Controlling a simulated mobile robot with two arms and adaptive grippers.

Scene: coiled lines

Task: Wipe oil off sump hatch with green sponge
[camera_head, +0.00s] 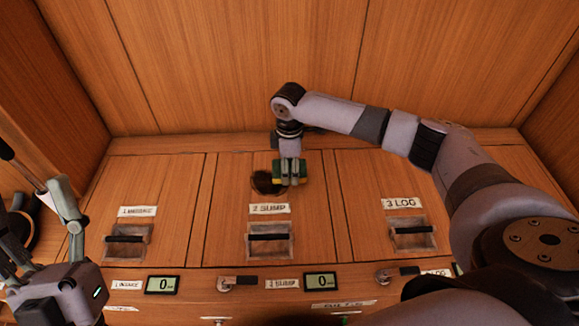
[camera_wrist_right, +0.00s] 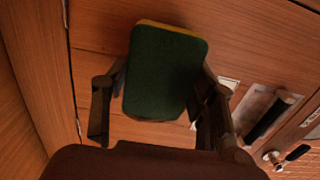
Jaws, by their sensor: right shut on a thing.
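The sump hatch (camera_head: 235,180) is the middle wooden panel, labelled "2 SUMP", with a recessed handle. A dark oil patch (camera_head: 263,184) lies on its upper part. My right gripper (camera_head: 289,178) is shut on the green sponge (camera_head: 276,168), which has a yellow layer, right beside the patch and partly over it. In the right wrist view the green face of the sponge (camera_wrist_right: 165,75) sits between the two fingers. I cannot tell whether the sponge touches the wood. My left gripper (camera_head: 38,220) is at the lower left, open and empty.
Hatch "1" (camera_head: 165,178) is on the left and hatch "3 LOG" (camera_head: 375,180) on the right, each with a recessed handle. Small displays reading 0 (camera_head: 162,285) and levers line the front panel. A wooden wall (camera_head: 220,60) rises behind.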

